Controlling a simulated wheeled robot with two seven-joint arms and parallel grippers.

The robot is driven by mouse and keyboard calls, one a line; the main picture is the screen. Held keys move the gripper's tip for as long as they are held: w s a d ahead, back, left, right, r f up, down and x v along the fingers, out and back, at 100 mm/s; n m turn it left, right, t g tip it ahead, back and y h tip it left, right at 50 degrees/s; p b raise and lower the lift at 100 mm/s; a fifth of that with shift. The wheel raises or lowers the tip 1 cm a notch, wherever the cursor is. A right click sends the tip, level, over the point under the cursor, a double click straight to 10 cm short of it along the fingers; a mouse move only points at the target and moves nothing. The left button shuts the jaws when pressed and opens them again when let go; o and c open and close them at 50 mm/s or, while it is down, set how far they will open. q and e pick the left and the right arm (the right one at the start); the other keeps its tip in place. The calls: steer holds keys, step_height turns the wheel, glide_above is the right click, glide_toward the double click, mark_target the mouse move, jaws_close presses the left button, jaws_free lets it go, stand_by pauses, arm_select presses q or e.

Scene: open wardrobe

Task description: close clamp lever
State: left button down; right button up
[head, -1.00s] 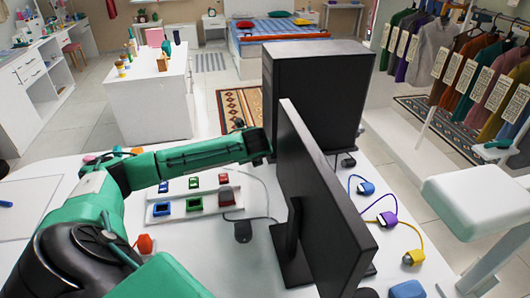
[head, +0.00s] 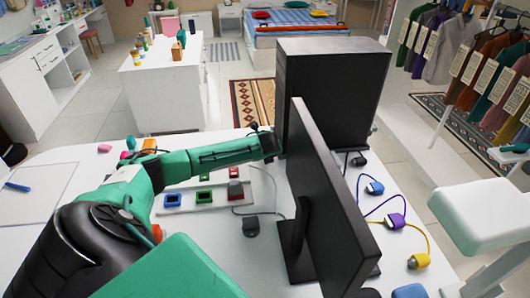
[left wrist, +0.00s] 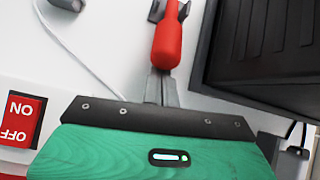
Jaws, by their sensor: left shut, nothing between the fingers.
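The clamp lever is most likely the red handle (left wrist: 168,42) on grey metal in the left wrist view, at top centre. It lies straight ahead of my left gripper's fingers (left wrist: 162,88). The fingers are shut with nothing between them. Their tips overlap the lower end of the handle in the picture; I cannot tell whether they touch it. In the head view my left gripper (head: 273,144) is at the front left corner of the black computer tower, and I cannot make out the red handle there. My right gripper is not in view.
The black tower (head: 330,95) and black monitor (head: 335,195) stand close on the right of my left gripper. A panel (head: 205,196) with coloured switches lies before my arm. A cable runs over the white table (head: 220,265). Coloured plugs lie right of the monitor.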

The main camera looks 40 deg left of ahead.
arm_select(q)
steer(key=shift+w, duration=0.1)
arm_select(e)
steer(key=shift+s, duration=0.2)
arm_select(q)
steer(key=shift+r+g+h+p, duration=0.3)
steer(key=shift+r+h+p, duration=0.1)
steer(key=shift+p, duration=0.3)
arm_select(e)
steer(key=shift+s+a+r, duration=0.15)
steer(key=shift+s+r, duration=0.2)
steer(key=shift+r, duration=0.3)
